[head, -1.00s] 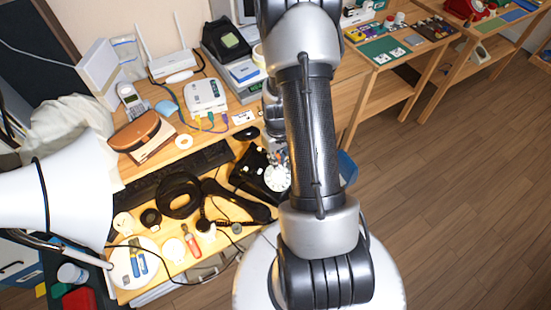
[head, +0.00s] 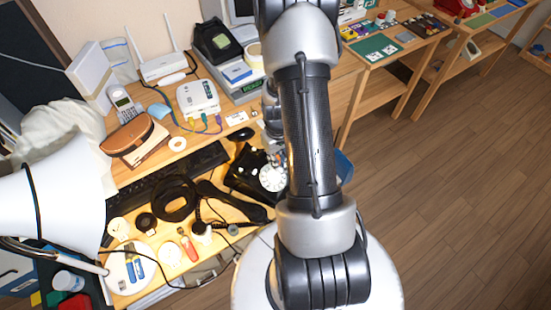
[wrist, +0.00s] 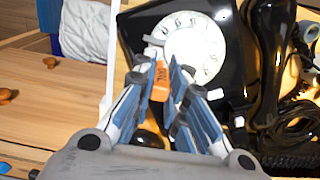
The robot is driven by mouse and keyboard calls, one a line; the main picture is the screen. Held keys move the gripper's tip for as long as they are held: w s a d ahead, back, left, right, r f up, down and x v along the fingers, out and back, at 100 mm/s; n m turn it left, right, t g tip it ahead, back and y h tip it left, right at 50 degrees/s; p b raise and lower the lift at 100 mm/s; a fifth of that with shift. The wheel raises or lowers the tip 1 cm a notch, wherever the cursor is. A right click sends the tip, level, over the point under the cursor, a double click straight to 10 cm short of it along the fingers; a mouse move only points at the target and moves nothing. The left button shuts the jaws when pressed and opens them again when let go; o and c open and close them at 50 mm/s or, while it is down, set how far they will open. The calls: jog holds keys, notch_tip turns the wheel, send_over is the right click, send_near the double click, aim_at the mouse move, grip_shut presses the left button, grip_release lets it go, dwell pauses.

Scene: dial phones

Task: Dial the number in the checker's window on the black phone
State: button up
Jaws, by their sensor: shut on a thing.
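The black phone (head: 245,178) stands on the desk, partly behind my arm in the head view. Its white dial (head: 272,178) faces up, and the dial also shows in the wrist view (wrist: 205,48) with its finger holes. My gripper (wrist: 160,78) is shut on an orange tool (wrist: 161,82) marked with letters like "DIAL". The tool's far end is over the lower left of the dial; I cannot tell whether it is in a hole. The black handset (wrist: 272,55) lies off the phone beside it. A grey box with a small green-lit window (head: 252,87) stands at the back; its digits are unreadable.
A coiled cord (wrist: 290,125) lies by the handset. A keyboard (head: 185,170), headphones (head: 172,198) and a white lamp (head: 55,210) crowd the desk to the left. A blue bin (head: 344,168) stands right of the desk. Floor to the right is clear.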

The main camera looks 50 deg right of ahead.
jog(key=shift+s+d+f, duration=0.1)
jog(key=shift+s+d, duration=0.05)
jog(key=shift+s, duration=0.15)
jog(key=shift+s+f, duration=0.25)
jog(key=shift+s, duration=0.25)
jog(key=shift+s+d+r+p, duration=0.1)
jog(key=shift+s+r+p, duration=0.1)
jog(key=shift+r, duration=0.25)
jog(key=shift+s+d+r+p, duration=0.1)
jog(key=shift+r+p, duration=0.1)
jog(key=shift+r, duration=0.3)
dwell(0.6)
notch_tip(320, 180, up, 6)
jog(key=s+p, duration=0.2)
jog(key=p, duration=0.2)
jog(key=shift+s+d+p, duration=0.35)
jog(key=shift+s+d, duration=0.05)
jog(key=shift+w+r, duration=0.1)
